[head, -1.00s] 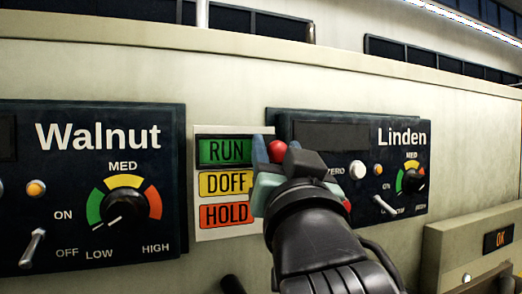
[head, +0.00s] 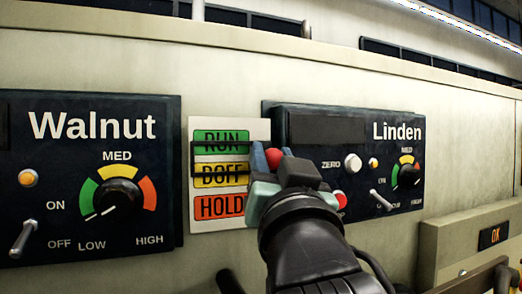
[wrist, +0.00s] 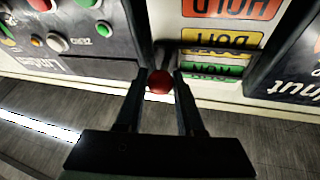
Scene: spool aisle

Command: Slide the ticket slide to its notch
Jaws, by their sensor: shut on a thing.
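The ticket board (head: 207,127) carries a green RUN, a yellow DOFF (head: 220,182) and a red HOLD (head: 218,208) ticket, top to bottom. The ticket slide is a thin dark frame (head: 193,160) with a red knob (head: 273,157) at its right. Its upper bar crosses RUN and its lower bar crosses DOFF, so it straddles the two. My gripper (head: 274,163) is shut on the red knob. In the wrist view the knob (wrist: 160,82) sits between the two fingers, with the board upside down. I cannot make out a notch.
The Walnut panel (head: 90,220) with dial and switch is left of the board. The Linden panel (head: 330,170) is close on the right, partly behind my gripper.

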